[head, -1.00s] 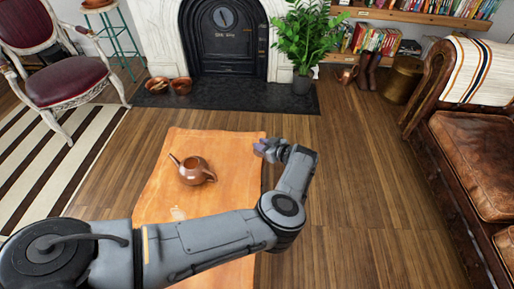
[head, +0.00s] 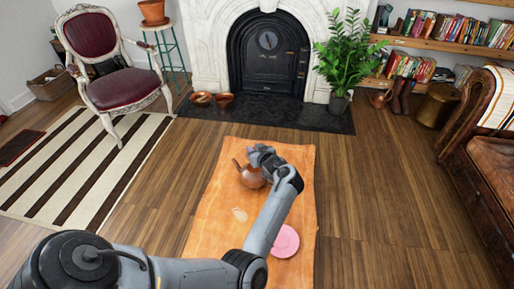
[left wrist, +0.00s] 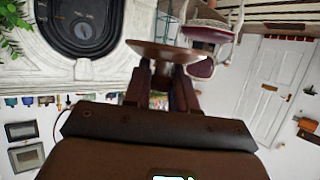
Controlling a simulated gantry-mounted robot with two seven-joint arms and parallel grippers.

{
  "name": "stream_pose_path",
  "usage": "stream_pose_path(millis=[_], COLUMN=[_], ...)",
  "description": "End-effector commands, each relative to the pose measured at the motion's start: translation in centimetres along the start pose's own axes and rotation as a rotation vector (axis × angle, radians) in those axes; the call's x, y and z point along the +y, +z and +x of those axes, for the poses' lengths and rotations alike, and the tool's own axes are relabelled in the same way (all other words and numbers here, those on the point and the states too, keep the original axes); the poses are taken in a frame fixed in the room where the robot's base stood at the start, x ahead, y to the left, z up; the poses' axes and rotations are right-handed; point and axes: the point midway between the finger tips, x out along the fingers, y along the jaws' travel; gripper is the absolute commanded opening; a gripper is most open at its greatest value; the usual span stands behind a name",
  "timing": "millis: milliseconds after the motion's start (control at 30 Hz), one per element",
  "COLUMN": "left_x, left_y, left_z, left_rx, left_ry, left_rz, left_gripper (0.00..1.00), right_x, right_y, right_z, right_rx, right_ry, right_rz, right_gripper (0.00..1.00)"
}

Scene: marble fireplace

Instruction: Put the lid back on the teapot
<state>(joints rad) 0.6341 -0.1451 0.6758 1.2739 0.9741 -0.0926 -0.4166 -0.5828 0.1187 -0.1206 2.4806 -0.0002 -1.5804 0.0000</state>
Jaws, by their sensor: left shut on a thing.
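A round copper-brown teapot (head: 250,177) stands on the orange table top (head: 218,208), its spout pointing left. My left gripper (head: 262,155) is over the teapot's right side in the head view and covers part of its top. In the left wrist view my left gripper (left wrist: 160,88) is shut on a brown, disc-like lid (left wrist: 165,51), seen nearly edge-on. The head view does not show the lid clearly behind the gripper. I cannot tell the gap between lid and teapot. My right gripper is not in view.
A pink plate (head: 285,241) lies on the table beside my left arm. A pale small mark or item (head: 240,214) is in front of the teapot. A potted plant (head: 345,60), a chair (head: 115,85) and the fireplace (head: 268,55) stand beyond the table.

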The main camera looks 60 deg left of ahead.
Motion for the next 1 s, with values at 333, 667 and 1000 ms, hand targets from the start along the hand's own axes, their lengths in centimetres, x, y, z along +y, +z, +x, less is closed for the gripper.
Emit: stream_pose_path(millis=[333, 667, 1000], left_x=[-0.3, -0.3, -0.3], left_y=[1.7, 4.0, 5.9], left_z=[0.7, 1.6, 2.4], left_rx=[0.000, 0.001, 0.000], left_ry=[-0.002, -0.002, -0.003], left_rz=[-0.001, -0.001, 0.000], left_gripper=[0.00, 0.00, 0.00], right_x=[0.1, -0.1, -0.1], right_y=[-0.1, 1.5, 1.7], right_z=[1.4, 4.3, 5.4], right_rx=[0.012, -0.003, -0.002], right_ry=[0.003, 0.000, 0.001], right_rz=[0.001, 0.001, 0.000], right_gripper=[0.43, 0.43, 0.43])
